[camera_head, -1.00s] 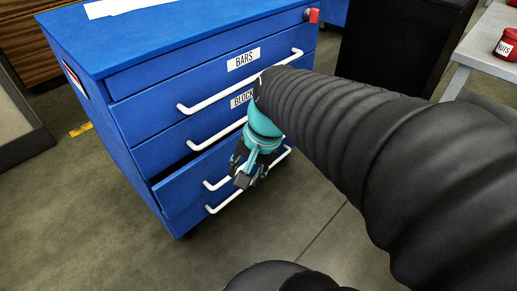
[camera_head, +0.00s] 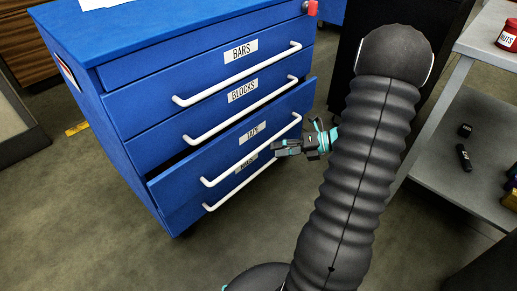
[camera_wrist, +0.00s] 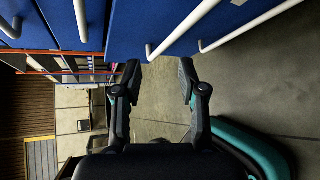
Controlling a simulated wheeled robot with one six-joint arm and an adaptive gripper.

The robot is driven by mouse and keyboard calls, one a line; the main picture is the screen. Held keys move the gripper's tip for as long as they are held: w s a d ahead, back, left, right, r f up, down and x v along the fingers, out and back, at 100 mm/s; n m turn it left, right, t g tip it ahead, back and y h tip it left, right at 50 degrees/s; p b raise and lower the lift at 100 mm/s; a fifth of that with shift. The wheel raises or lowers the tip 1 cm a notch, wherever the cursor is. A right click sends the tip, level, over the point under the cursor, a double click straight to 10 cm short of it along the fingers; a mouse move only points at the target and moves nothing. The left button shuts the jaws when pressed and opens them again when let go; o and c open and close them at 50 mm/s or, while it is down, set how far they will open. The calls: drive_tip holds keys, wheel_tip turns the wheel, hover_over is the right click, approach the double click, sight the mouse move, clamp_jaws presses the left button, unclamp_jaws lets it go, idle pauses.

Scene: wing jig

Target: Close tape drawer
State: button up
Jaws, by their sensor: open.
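The tape drawer (camera_head: 180,188) is the third drawer down in the blue cabinet, with a white bar handle (camera_head: 252,152) and a partly readable label. It stands partly open; its front juts out past the drawers above, and a dark gap shows along its top. My gripper (camera_head: 277,148) is just right of the tape drawer's right end, near the handle end, and looks apart from it. The wrist view shows my gripper (camera_wrist: 160,72) with both fingers spread and nothing between them. Blue drawer fronts and white handles lie just beyond the fingertips there.
The bars drawer (camera_head: 205,75) and blocks drawer (camera_head: 210,108) above look shut. A lower handle (camera_head: 240,184) sits under the tape drawer. A grey shelf table (camera_head: 470,140) with a red tin (camera_head: 508,38) stands at right. The floor (camera_head: 110,235) in front is clear.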

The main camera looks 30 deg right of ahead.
sight(260, 147)
drive_tip(key=d+f+m+t, duration=0.4)
drive_tip(key=d+f+m, duration=0.2)
drive_tip(key=d+m, duration=0.1)
drive_tip(key=shift+h, duration=0.3)
drive_tip(key=b+x, duration=0.1)
drive_tip(key=x, duration=1.2)
drive_tip(key=shift+w+a+r, duration=0.1)
drive_tip(key=shift+w+a, duration=0.05)
drive_tip(key=shift+w, duration=0.2)
clamp_jaws()
